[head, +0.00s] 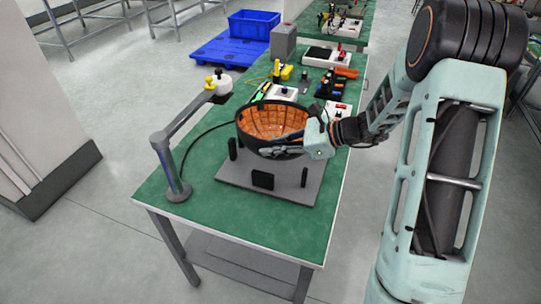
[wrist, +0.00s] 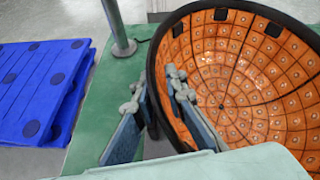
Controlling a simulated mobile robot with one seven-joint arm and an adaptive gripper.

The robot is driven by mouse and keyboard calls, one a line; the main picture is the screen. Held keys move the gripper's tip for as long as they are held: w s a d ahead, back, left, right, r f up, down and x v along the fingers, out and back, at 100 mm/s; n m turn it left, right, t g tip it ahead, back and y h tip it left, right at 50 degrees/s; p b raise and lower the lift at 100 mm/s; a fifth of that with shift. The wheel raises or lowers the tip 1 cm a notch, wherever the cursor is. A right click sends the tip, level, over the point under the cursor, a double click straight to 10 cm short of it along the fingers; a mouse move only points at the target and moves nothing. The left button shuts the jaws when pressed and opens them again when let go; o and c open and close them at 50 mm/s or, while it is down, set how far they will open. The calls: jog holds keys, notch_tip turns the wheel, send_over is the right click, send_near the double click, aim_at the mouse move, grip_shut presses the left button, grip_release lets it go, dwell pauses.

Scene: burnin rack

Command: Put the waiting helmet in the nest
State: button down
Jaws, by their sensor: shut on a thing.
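The helmet (head: 268,122) is an open bowl with an orange tiled lining and a black rim, its hollow side up. Its lining (wrist: 235,75) fills the right of the wrist view. My gripper (head: 284,150) is shut on the near right part of the rim; in the wrist view my fingers (wrist: 152,98) sit either side of the rim. The nest is a grey plate (head: 285,194) with upright black pads on the green bench. The helmet is over the nest, among the pads. I cannot tell whether it rests on it; its underside is hidden.
A metal post with a jointed arm (head: 175,165) stands at the bench's left, its base also in the wrist view (wrist: 122,45). Tools and small boxes (head: 335,85) crowd the bench behind. A blue pallet (head: 232,48) with a blue bin (head: 254,24) is on the floor.

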aim_at(270, 158)
jog(key=shift+w+a+f, duration=0.1)
jog(key=shift+w+f, duration=0.1)
jog(key=shift+f, duration=1.6)
